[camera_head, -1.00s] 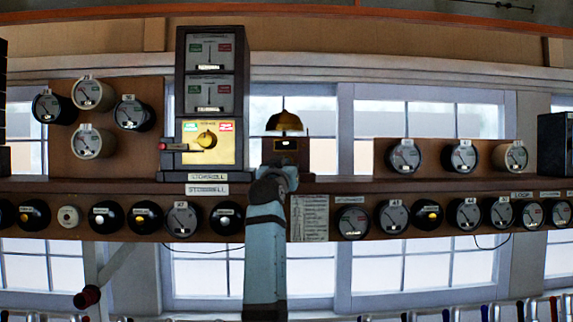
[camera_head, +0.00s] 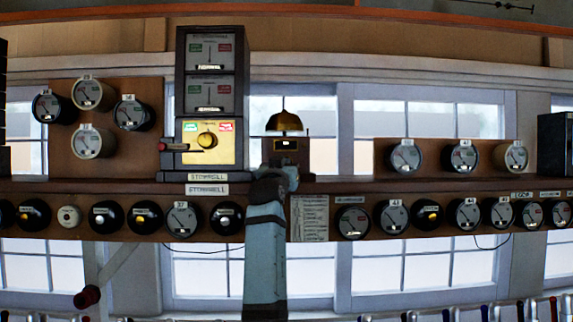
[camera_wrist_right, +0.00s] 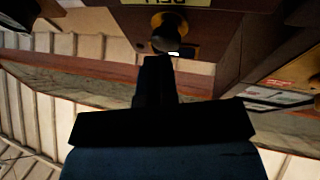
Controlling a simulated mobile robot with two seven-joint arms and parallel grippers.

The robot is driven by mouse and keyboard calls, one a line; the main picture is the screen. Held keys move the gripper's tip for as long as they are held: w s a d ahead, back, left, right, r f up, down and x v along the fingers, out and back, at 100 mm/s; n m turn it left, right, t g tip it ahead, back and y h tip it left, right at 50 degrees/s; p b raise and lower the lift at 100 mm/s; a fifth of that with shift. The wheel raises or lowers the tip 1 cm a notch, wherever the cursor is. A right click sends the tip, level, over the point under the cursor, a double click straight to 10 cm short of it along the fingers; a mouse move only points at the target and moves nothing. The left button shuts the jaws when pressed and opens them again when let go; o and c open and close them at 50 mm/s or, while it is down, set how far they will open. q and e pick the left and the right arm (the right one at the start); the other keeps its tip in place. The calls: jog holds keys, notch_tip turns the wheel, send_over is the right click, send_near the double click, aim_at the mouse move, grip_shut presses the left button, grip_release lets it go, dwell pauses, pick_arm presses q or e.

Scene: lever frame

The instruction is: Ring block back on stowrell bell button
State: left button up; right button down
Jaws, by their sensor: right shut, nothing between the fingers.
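The Stowrell block instrument (camera_head: 208,105) stands on the shelf in the head view, with a yellow lower panel and a nameplate below. To its right is a brass bell (camera_head: 284,121) on a wooden box. My right gripper (camera_head: 285,178) is in front of the shelf just below that box, its fingers hard to make out. The right wrist view shows a dark round bell button (camera_wrist_right: 168,32) on a brass base, beside a cropped pale label. The closed, empty fingers (camera_wrist_right: 156,62) point at the button, very close; contact cannot be told. My left gripper is out of view.
Round instruments (camera_head: 183,219) line the shelf front on both sides of my arm. A paper notice (camera_head: 309,218) is just right of it. More dials (camera_head: 404,156) stand on the shelf at right. Lever tops (camera_head: 484,312) run along the bottom edge.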

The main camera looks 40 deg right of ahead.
jog(key=shift+w+d, duration=0.15)
dwell(0.4)
jog(key=shift+s+a, duration=0.2)
dwell(0.8)
jog(key=shift+w+d, duration=0.1)
jog(key=shift+d, duration=0.05)
dwell(1.0)
